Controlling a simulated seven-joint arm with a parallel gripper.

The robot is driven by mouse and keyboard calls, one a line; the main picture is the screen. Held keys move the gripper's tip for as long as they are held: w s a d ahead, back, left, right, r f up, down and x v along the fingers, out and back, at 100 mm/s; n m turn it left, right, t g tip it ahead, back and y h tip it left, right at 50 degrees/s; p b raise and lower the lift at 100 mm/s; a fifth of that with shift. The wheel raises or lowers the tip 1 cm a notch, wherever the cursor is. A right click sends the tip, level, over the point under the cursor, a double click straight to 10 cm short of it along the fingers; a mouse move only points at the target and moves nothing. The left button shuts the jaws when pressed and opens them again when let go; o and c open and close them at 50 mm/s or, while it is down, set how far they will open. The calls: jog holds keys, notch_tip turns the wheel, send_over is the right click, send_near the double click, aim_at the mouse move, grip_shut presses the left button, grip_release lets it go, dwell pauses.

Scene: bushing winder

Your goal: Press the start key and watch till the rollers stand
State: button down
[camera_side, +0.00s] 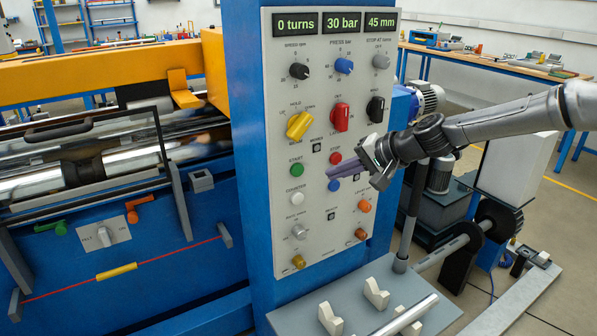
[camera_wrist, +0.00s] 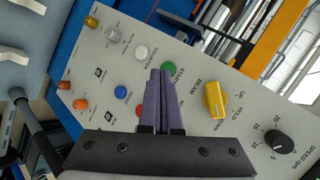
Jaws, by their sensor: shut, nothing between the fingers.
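The green start key (camera_side: 297,170) is on the grey control panel (camera_side: 280,215); in the wrist view it (camera_wrist: 169,68) shows just beyond my fingertips. My gripper (camera_side: 330,180) is shut and empty, its purple fingers pointing at the panel, right of the start key and over the area by the red stop key (camera_side: 335,158) and a blue button (camera_side: 334,186). In the wrist view the fingertips (camera_wrist: 160,72) overlap the lower edge of the green key; I cannot tell whether they touch the panel. The rollers (camera_side: 130,165) are silver cylinders behind the guard. The displays (camera_side: 340,22) read 0 turns, 30 bar and 45 mm.
Close to the start key are a yellow selector (camera_side: 299,125) above and a white counter button (camera_side: 297,199) below. A red selector (camera_side: 341,116) and black knob (camera_side: 375,109) sit higher up. A grey ledge with white cradles (camera_side: 377,293) projects below the panel.

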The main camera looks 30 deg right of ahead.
aim_at(298, 170)
jog(key=shift+g, duration=0.5)
jog(key=f, duration=0.5)
jog(key=shift+w+a, duration=0.35)
jog(key=shift+a, duration=0.05)
jog(key=shift+w, duration=4.4)
jog(key=shift+w, duration=0.4)
